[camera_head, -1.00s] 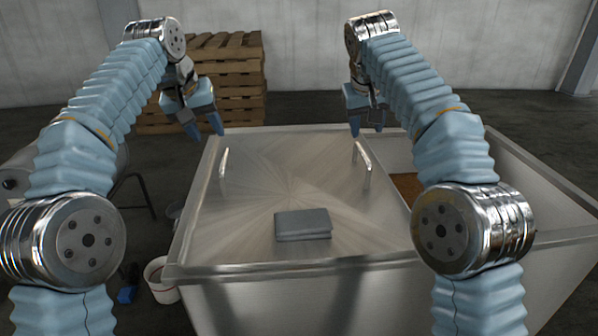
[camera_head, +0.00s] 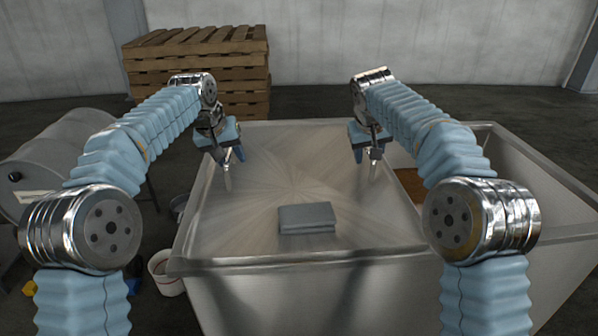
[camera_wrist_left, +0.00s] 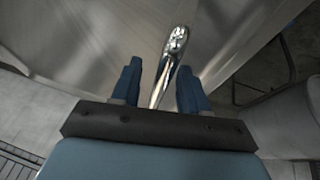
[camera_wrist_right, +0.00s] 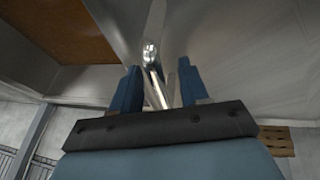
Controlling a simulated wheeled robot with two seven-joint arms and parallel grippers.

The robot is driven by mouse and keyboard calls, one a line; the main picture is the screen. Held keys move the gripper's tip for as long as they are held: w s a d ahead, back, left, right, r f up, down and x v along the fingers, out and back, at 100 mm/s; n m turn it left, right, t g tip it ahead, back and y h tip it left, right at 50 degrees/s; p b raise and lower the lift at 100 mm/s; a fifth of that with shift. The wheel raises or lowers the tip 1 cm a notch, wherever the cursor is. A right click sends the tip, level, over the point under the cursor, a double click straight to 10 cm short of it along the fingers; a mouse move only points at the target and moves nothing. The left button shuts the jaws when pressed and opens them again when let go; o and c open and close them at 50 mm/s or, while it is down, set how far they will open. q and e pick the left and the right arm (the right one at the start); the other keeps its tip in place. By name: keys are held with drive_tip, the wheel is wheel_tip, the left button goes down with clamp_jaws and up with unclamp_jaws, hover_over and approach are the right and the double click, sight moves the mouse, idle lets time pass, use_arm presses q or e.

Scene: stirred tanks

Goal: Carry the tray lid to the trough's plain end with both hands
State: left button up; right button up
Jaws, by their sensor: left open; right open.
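The tray lid (camera_head: 262,190) is a brushed metal sheet covering the left part of the trough (camera_head: 300,300). It has an upright bar handle at its left and right sides. My left gripper (camera_head: 231,160) is open at the left handle (camera_head: 228,178); in the left wrist view the handle (camera_wrist_left: 170,65) stands between the open fingers (camera_wrist_left: 158,85). My right gripper (camera_head: 368,155) is open at the right handle (camera_head: 373,172); in the right wrist view that handle (camera_wrist_right: 153,70) shows between the open fingers (camera_wrist_right: 158,90). I cannot tell whether any finger touches a handle.
A grey folded block (camera_head: 306,218) lies on the lid near its front. The trough's right part is open, with a brown surface (camera_head: 410,183) inside. Wooden pallets (camera_head: 200,65) are stacked behind.

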use_arm(q)
drive_tip(key=shift+w+d+f, duration=0.1)
drive_tip(key=shift+w+f, duration=0.15)
drive_tip(key=shift+f, duration=0.4)
use_arm(e)
drive_tip(key=shift+w+d+f, duration=0.1)
drive_tip(key=shift+w+f, duration=0.15)
drive_tip(key=shift+f, duration=0.4)
use_arm(q)
drive_tip(key=shift+c, duration=0.2)
use_arm(e)
drive_tip(key=shift+c, duration=0.2)
use_arm(q)
clamp_jaws()
use_arm(e)
clamp_jaws()
use_arm(q)
drive_tip(key=shift+r, duration=0.2)
use_arm(e)
drive_tip(key=shift+r, duration=0.15)
